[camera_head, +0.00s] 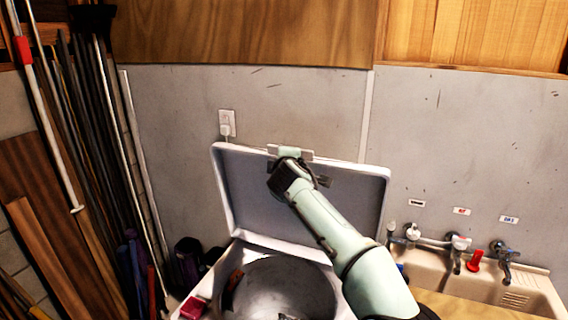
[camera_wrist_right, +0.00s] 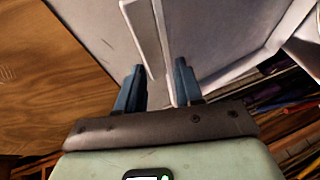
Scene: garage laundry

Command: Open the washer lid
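The washer lid (camera_head: 245,185) is raised and stands steeply tilted behind the washer's opening, its grey inner face towards me. The washer (camera_head: 230,258) shows its metal drum below. My right arm reaches up from the lower right in the head view, in front of the lid. My right gripper (camera_head: 290,158) is at the lid's top edge. In the right wrist view, the blue fingers of the right gripper (camera_wrist_right: 160,85) are apart, with a white strip of the lid (camera_wrist_right: 146,35) between them. Exact contact is unclear. My left gripper is out of view.
A wall outlet with a plug (camera_head: 227,125) is behind the lid. A sink (camera_head: 510,285) with several taps is at the right. Long poles and boards (camera_head: 95,150) lean at the left. A small red box (camera_head: 193,308) sits at the washer's front left.

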